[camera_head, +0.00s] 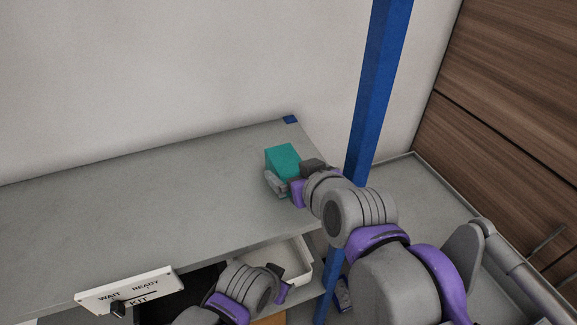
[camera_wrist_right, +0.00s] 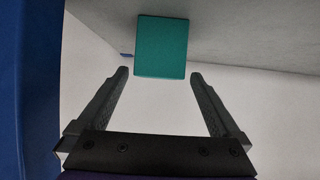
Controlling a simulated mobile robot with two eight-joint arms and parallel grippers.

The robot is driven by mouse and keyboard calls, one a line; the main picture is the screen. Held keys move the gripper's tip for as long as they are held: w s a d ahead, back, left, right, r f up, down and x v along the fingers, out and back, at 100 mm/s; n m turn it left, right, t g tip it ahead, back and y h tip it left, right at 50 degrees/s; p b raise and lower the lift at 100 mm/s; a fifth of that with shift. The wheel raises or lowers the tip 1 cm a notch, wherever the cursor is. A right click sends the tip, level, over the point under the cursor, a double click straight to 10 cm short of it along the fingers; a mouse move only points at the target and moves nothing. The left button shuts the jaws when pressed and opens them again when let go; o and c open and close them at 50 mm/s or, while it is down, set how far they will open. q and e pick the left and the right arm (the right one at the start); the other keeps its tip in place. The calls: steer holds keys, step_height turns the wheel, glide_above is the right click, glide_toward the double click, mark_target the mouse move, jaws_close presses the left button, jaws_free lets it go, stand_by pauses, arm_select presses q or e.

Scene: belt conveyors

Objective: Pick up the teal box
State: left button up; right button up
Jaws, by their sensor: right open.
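The teal box (camera_head: 283,157) sits on the grey tabletop near its right end in the head view. In the right wrist view the teal box (camera_wrist_right: 162,46) is just past the fingertips, between their lines. My right gripper (camera_wrist_right: 160,72) is open, with a finger on each side and nothing between them. In the head view my right gripper (camera_head: 276,182) is low beside the box, partly hidden by my wrist. My left arm shows at the bottom of the head view; its fingers cannot be made out clearly.
The grey table (camera_head: 130,210) is mostly bare to the left. A blue post (camera_head: 375,100) stands close to my right arm. A white sign (camera_head: 128,290) is at the front edge. A white tray (camera_head: 300,270) sits below the tabletop.

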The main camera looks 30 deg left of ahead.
mark_target(280, 162)
steer(key=x, duration=0.8)
steer(key=shift+a+f, duration=0.1)
steer(key=shift+a, duration=0.1)
steer(key=shift+c, duration=0.7)
steer(key=c, duration=1.3)
steer(key=shift+c, duration=0.3)
